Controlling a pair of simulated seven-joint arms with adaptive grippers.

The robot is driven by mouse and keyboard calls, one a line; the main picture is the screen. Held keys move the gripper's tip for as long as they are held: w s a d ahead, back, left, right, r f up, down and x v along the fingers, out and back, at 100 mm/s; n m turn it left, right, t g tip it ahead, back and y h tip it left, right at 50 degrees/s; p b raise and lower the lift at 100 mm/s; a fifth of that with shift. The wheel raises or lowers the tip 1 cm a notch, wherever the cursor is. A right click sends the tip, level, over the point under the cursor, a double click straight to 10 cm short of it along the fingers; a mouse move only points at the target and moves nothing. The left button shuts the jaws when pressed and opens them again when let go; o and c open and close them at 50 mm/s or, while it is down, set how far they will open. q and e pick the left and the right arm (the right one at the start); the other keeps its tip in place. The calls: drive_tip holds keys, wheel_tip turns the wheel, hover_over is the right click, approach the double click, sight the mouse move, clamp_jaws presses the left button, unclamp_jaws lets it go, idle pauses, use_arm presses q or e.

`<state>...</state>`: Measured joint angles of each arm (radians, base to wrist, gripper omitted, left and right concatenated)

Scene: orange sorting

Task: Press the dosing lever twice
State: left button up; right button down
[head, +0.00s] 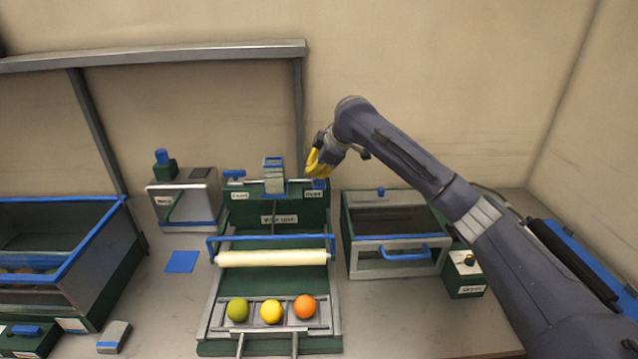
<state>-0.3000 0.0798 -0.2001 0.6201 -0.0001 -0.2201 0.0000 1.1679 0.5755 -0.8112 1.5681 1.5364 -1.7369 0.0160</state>
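A green and grey machine (232,218) stands in the middle of the table. It has a blue lever (234,174) at its upper left and a blue piece (319,184), which looks like another lever, at its upper right. Small labels sit below both; their text is too small to read surely. My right gripper (314,170) has yellow fingers and is right above the upper-right blue piece. I cannot tell whether it touches it, or how far the fingers are apart. My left gripper is not in view.
A green, a yellow and an orange fruit (304,307) lie in the machine's front tray, below a cream roller (272,258). A grey box (186,203) stands left, a drawer bin (394,262) right, a large blue-rimmed crate (98,240) far left. A blue square (181,262) lies on the table.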

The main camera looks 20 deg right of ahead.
sight(316, 179)
drive_tip(key=shift+r, duration=2.45)
drive_tip(key=c, duration=2.1)
unclamp_jaws()
drive_tip(key=shift+r, duration=0.1)
clamp_jaws()
drive_tip(key=r+n, duration=0.1)
drive_tip(key=n, duration=0.4)
drive_tip(key=r+n, duration=0.1)
drive_tip(key=n, duration=0.5)
drive_tip(key=r+n, duration=0.1)
drive_tip(key=n, duration=0.5)
drive_tip(key=shift+w+d+r, duration=0.1)
drive_tip(key=shift+d+r, duration=0.1)
drive_tip(key=shift+r, duration=0.1)
drive_tip(key=shift+f, duration=0.1)
